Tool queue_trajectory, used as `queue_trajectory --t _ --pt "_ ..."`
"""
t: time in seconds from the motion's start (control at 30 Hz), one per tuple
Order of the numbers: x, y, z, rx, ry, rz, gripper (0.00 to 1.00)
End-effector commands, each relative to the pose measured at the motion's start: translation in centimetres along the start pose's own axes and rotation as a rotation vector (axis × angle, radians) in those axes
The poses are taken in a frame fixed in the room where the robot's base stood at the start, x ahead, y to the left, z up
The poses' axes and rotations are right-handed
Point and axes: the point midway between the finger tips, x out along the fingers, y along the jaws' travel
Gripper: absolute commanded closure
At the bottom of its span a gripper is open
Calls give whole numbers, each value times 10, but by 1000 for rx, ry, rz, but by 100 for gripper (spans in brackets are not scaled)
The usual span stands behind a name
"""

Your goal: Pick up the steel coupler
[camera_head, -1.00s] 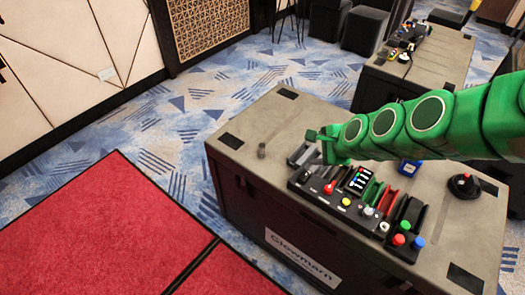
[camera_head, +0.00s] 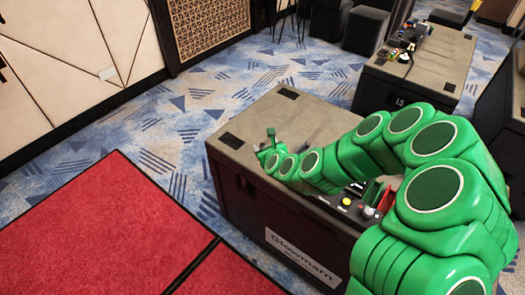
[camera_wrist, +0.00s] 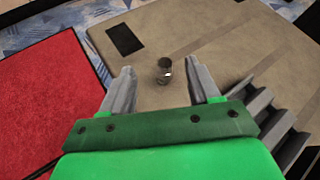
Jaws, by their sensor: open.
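The steel coupler (camera_wrist: 164,70) is a small dark metal cylinder standing on the case top. In the wrist view it is between and slightly beyond the fingertips of my gripper (camera_wrist: 165,77), closer to the right finger. My gripper is open and empty, with a grey finger on each side and no visible contact with the coupler. In the head view my gripper (camera_head: 267,142) is over the left part of the case top, and the coupler is hidden by it.
The case (camera_head: 300,110) has black corner patches. A grey ribbed holder (camera_wrist: 265,115) lies close to the right of my gripper in the wrist view. Red panels (camera_head: 90,225) lie left of the case. A second case (camera_head: 435,60) stands behind. The case top beyond the coupler is clear.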

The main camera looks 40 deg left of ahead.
Motion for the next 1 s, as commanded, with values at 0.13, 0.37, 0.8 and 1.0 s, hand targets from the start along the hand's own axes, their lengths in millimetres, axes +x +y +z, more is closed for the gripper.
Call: queue_trajectory --t 0.13,0.37,0.8,1.0 --pt "18 13 -25 137 -19 -63 39" --pt "30 17 -47 264 -50 -134 39" --pt "50 15 -50 284 -56 -145 39" --pt "59 12 -49 284 -58 -147 39"
